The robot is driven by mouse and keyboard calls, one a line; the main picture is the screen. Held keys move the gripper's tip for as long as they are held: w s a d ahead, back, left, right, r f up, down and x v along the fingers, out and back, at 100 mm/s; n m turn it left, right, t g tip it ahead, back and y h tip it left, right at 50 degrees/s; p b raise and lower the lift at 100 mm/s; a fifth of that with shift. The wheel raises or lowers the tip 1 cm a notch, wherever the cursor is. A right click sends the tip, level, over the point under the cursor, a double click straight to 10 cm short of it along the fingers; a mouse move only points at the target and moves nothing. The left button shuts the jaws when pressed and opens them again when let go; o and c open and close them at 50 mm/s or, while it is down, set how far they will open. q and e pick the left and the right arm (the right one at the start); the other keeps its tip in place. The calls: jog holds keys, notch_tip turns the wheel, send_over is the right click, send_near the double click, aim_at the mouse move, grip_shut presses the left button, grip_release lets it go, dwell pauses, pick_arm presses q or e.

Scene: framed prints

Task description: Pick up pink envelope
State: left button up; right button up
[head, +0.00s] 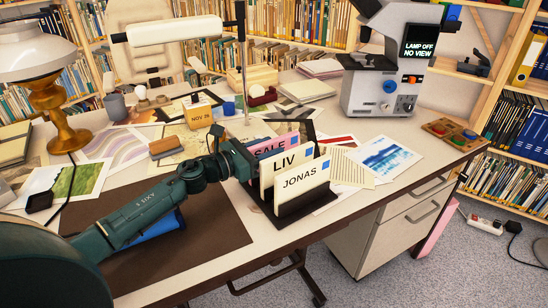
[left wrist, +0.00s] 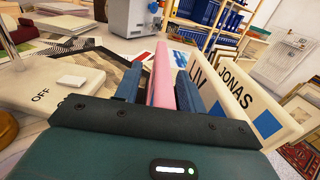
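The pink envelope (head: 273,146), with "SALE" on it, stands upright in a dark letter rack (head: 303,206) on the desk. Two white envelopes, "LIV" (head: 287,163) and "JONAS" (head: 302,182), stand in front of it and hide its lower part. My left gripper (head: 251,163) reaches the rack from the left. In the left wrist view, the pink envelope (left wrist: 160,78) stands edge-on between my two blue-grey fingers (left wrist: 158,92). The fingers are apart on either side of it, with a narrow gap on the left. My right gripper is not in view.
A brown desk mat (head: 205,232) lies under my left arm. A microscope (head: 383,85) stands behind the rack to the right. A lamp (head: 45,85) stands at the left. Prints and papers cover much of the desk. The desk's front edge is close to the rack.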

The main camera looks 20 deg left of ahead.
pick_arm(q)
jog(key=shift+c, duration=0.4)
grip_shut()
